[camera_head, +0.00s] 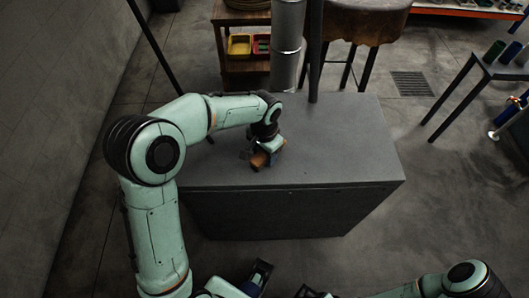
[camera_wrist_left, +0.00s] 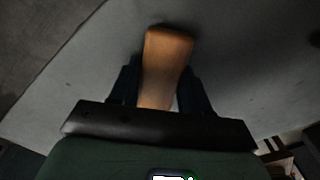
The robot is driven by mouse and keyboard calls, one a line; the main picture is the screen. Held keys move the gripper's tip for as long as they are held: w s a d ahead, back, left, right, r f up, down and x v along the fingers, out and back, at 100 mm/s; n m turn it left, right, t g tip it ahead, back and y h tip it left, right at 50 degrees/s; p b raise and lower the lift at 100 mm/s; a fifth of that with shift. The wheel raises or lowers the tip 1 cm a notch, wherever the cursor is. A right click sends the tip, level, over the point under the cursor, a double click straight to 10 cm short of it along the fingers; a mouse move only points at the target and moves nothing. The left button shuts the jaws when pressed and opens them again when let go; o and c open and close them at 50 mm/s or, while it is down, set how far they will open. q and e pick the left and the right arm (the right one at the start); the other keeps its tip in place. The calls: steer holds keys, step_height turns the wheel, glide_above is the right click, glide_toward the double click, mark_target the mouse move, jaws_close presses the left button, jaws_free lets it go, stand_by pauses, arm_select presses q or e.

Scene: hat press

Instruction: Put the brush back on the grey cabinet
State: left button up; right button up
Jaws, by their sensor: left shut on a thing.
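The brush shows as a brown wooden block (camera_wrist_left: 168,55) between the two dark fingers of my left gripper in the wrist view. In the head view the brown brush (camera_head: 260,160) sits under my left gripper (camera_head: 266,151), which is shut on it. Both are at the front part of the grey cabinet's top (camera_head: 335,145). The brush is at or just above the surface; I cannot tell if it touches. Its underside is hidden. My right arm shows only partly at the bottom edge, and its gripper's state is unclear.
A grey pipe (camera_head: 287,45) and a thin dark post (camera_head: 315,50) rise at the cabinet's back edge. Behind stand a wooden shelf with a yellow tray (camera_head: 239,45) and a brown stool (camera_head: 365,18). A dark table (camera_head: 500,68) is at right. The cabinet top's right half is clear.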

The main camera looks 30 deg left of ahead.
arm_select(q)
steer(key=o, duration=0.9)
steer(key=shift+f, duration=0.15)
steer(key=shift+o, duration=0.2)
step_height(320, 180, up, 12)
steer(key=p, duration=0.2)
steer(key=shift+r, duration=0.2)
